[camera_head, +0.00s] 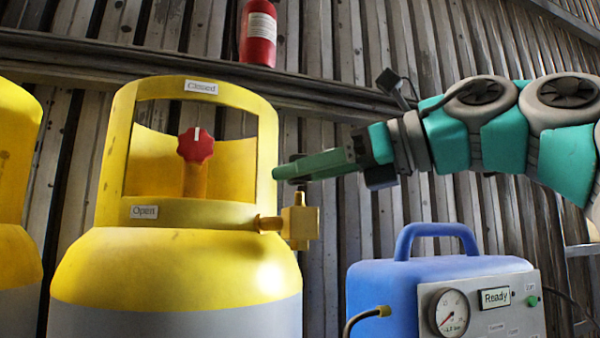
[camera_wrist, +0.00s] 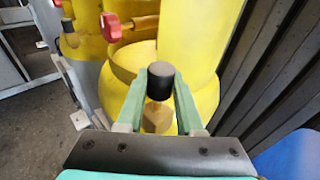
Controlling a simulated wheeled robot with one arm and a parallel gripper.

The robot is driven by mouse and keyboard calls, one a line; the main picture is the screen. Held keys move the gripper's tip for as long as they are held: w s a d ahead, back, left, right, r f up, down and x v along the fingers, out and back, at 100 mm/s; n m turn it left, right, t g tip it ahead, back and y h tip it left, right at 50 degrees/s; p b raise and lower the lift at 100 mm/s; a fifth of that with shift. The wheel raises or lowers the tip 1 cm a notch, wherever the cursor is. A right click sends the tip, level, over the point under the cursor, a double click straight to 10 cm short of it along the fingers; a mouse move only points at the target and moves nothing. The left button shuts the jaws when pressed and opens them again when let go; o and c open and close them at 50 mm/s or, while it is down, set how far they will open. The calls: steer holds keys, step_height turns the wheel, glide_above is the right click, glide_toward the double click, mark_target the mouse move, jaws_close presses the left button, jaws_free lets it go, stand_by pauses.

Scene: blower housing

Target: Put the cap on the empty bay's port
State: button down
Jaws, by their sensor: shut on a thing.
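My gripper (camera_head: 277,173) is shut on a black cap (camera_wrist: 159,83), held between its green fingertips in the wrist view. The cap is hidden by the fingers in the head view. A yellow cylinder (camera_head: 175,265) with a grey lower body stands at left centre. Its brass port fitting (camera_head: 300,222) sticks out to the right below my fingers. In the wrist view the fitting (camera_wrist: 156,118) shows partly behind the cap. The cap looks apart from it. No view clearly shows which bay is empty.
The cylinder has a red knob (camera_head: 196,145) inside its collar, with "Closed" and "Open" labels. Another yellow cylinder (camera_head: 14,190) stands at far left. A blue machine (camera_head: 400,280) with a gauge and a "Ready" display is lower right. A red extinguisher (camera_head: 258,35) is behind.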

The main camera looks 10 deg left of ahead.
mark_target(302, 196)
steer(key=shift+f+b, duration=1.5)
steer(key=shift+b, duration=0.1)
steer(key=shift+c, duration=2.4)
jaws_free()
steer(key=v, duration=0.7)
steer(key=shift+d, duration=0.4)
steer(key=shift+s+r, duration=0.1)
steer(key=shift+s, duration=0.05)
